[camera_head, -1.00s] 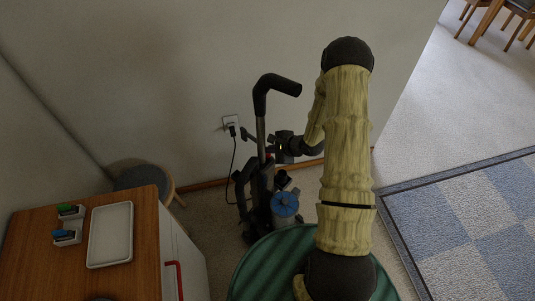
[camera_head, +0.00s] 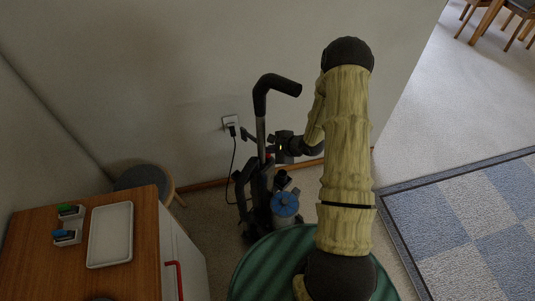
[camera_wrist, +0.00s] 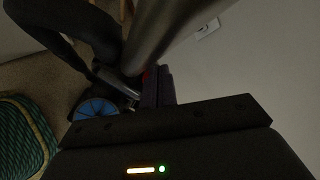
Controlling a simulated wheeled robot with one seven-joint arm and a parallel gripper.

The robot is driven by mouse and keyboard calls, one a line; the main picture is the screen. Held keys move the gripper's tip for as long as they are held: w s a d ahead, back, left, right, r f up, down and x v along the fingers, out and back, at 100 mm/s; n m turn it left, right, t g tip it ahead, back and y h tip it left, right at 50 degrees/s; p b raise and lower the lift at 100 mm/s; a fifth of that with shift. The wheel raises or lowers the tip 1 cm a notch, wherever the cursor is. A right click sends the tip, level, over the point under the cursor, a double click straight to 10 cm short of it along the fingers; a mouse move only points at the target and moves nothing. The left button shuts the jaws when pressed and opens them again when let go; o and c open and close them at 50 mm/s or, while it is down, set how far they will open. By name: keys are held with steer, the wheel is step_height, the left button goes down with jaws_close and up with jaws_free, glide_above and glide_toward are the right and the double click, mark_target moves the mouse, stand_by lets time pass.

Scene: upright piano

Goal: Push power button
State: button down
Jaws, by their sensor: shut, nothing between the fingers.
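An upright machine with a black bent handle (camera_head: 270,90), a grey pole (camera_head: 261,128) and a blue round cap (camera_head: 285,204) stands by the wall, probably a vacuum cleaner. A small red spot (camera_head: 269,154) shows on it beside my gripper (camera_head: 271,149); it may be the power button. In the wrist view the red spot (camera_wrist: 146,77) lies just left of my fingers (camera_wrist: 158,88), which are shut and empty at the pole. Whether they touch the red part cannot be told, as the fingers partly hide it.
A wall socket (camera_head: 231,123) holds a plug, with a black cord (camera_head: 234,160) hanging down. A round stool (camera_head: 142,178) and a wooden-topped cabinet (camera_head: 30,265) with a white tray (camera_head: 111,235) are at left. A checked rug (camera_head: 470,215) and open floor are at right.

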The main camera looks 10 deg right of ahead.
mark_target(270, 155)
stand_by(0.3)
steer(key=shift+f, duration=0.4)
stand_by(0.3)
steer(key=shift+r+p, duration=0.45)
steer(key=shift+p, duration=0.45)
step_height(270, 155, up, 6)
steer(key=p, duration=0.6)
